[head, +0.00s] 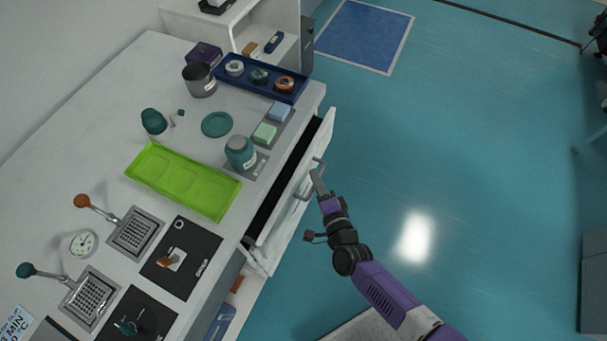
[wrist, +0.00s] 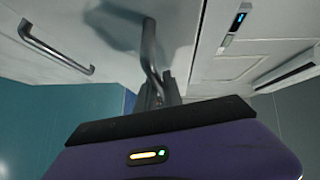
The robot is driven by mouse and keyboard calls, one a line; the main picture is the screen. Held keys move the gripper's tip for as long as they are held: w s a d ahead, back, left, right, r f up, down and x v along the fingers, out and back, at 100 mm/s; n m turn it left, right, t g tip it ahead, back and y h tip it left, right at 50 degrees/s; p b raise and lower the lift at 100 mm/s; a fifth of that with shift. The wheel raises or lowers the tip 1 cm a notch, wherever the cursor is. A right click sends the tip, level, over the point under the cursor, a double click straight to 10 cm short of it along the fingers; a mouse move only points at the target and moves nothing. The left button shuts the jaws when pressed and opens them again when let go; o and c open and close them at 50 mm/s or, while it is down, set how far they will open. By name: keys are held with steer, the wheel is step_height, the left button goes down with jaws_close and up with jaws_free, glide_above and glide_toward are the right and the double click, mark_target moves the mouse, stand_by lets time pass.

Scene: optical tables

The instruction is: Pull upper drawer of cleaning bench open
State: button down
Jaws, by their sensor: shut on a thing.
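The cleaning bench (head: 95,75) has a white top on the left of the head view. Its upper drawer (head: 285,215) stands partly pulled out, with a dark gap between its front and the bench edge. My gripper (head: 317,179) is shut on the drawer's metal handle (head: 303,193) at the outer face. In the wrist view the handle bar (wrist: 150,45) runs between the fingers (wrist: 156,92) of my gripper. The fingertips are partly hidden there by the wrist body. The drawer's inside is too dark to make out.
Another handle (wrist: 55,47) shows on a white front in the wrist view. The bench top bears a green tray (head: 182,180), a teal jar (head: 240,152) and a blue tray (head: 262,80) of rolls. Open teal floor (head: 470,150) lies right of the drawer.

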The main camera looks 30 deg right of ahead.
steer(key=s+d+b, duration=0.3)
steer(key=s+d, duration=0.4)
steer(key=s, duration=0.3)
steer(key=s+d+b, duration=0.3)
steer(key=s+d, duration=0.4)
steer(key=s, duration=0.3)
steer(key=shift+d+b, duration=0.2)
steer(key=shift+b, duration=0.2)
steer(key=c, duration=1.5)
jaws_free()
steer(key=shift+w, duration=0.1)
steer(key=b+v, duration=0.1)
steer(key=v, duration=0.7)
